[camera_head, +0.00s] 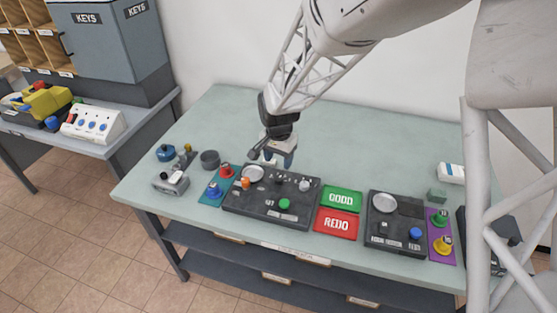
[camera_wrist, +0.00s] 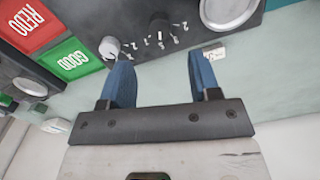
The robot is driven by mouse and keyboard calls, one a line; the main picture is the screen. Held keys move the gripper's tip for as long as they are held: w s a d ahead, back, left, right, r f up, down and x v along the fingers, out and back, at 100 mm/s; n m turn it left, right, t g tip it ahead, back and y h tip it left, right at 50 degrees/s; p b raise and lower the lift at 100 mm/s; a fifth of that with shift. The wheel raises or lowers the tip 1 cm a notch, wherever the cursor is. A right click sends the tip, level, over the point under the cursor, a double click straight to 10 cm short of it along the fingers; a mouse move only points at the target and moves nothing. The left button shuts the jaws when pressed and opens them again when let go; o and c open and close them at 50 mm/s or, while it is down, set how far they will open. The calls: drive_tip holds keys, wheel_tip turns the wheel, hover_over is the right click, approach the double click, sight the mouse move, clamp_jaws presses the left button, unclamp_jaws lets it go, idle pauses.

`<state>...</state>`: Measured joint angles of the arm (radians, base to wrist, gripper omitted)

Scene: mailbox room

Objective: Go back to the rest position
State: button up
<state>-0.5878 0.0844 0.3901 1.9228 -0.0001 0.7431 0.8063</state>
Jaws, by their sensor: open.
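My gripper (camera_head: 282,158) is above the table, just behind the left dark control panel (camera_head: 250,205) in the head view. In the wrist view my gripper (camera_wrist: 162,75) shows two blue fingers spread apart, with nothing between them. The panel (camera_wrist: 185,45) shows beyond the fingertips, with a light knob (camera_wrist: 109,47) near the left finger and a dark dial (camera_wrist: 159,28) with numbers around it. Whether the fingers touch the panel cannot be told.
The green GOOD tray (camera_head: 341,199) and red REDO tray (camera_head: 337,224) lie right of the panel. A second dark panel (camera_head: 396,235) stands further right. Small parts, including a blue round piece (camera_head: 165,153), are at left. The back of the pale green table (camera_head: 220,115) is clear.

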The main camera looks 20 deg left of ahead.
idle(0.3)
drive_tip(key=s+d+r+n+t, duration=0.1)
drive_tip(key=s+d+r, duration=0.3)
drive_tip(key=d+r, duration=0.55)
drive_tip(key=s+d+r, duration=0.4)
drive_tip(key=d+r, duration=0.2)
drive_tip(key=d, duration=0.7)
drive_tip(key=s+d+r, duration=0.2)
drive_tip(key=s+d, duration=0.6)
drive_tip(key=s, duration=0.1)
drive_tip(key=s+d+r+n+t, duration=0.1)
drive_tip(key=s+d+r, duration=0.1)
drive_tip(key=s+d, duration=0.6)
drive_tip(key=shift+s+r+t, duration=0.3)
drive_tip(key=shift+s+r, duration=0.1)
drive_tip(key=shift+s, duration=0.85)
